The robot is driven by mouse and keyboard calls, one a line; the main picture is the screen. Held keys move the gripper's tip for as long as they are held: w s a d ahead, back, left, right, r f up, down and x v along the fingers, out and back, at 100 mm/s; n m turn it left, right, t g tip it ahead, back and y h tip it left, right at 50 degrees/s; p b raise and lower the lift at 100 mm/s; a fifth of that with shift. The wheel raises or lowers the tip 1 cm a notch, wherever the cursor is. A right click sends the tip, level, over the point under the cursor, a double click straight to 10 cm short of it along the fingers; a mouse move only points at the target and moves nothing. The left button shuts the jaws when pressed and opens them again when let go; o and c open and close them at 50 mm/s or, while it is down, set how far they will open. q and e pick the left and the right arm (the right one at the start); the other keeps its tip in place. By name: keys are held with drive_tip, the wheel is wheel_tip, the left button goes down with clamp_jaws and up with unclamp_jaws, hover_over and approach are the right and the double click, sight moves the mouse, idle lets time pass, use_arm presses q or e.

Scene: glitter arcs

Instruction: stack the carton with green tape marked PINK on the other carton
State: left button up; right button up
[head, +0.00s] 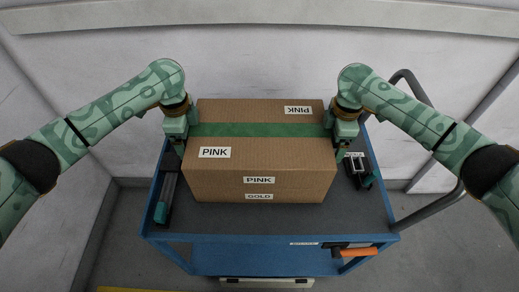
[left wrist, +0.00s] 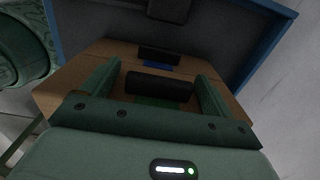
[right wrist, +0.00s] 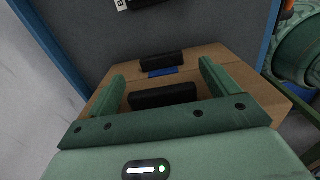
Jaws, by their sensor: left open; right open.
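The carton with green tape (head: 262,130) marked PINK sits on the other carton, marked GOLD (head: 285,196), whose front shows just below it. Their front faces look nearly flush, so the seam is hard to see. My left gripper (head: 178,148) is open at the left side of the PINK carton, and my right gripper (head: 340,148) is open at its right side. In the left wrist view, a black handle (left wrist: 158,86) lies between the open fingers. The right wrist view shows a matching handle (right wrist: 162,96) between the fingers. Blue tape (right wrist: 160,72) shows farther down, by another black handle.
The cartons stand on a blue cart (head: 270,237) with a dark top. A dark item with a green end (head: 163,205) lies left of them; another (head: 362,172) lies to the right. Pale walls stand close behind.

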use_arm(q)
drive_tip(key=shift+r, duration=0.1)
use_arm(e)
drive_tip(key=shift+r, duration=0.25)
use_arm(q)
wheel_tip(320, 180, up, 12)
use_arm(e)
wheel_tip(320, 180, up, 12)
drive_tip(key=shift+f, duration=0.25)
use_arm(q)
drive_tip(key=a+p, duration=0.4)
drive_tip(key=a, duration=0.3)
use_arm(e)
drive_tip(key=r, duration=0.5)
drive_tip(key=shift+s+r, duration=0.15)
drive_tip(key=shift+s, duration=0.1)
drive_tip(key=shift+r, duration=0.1)
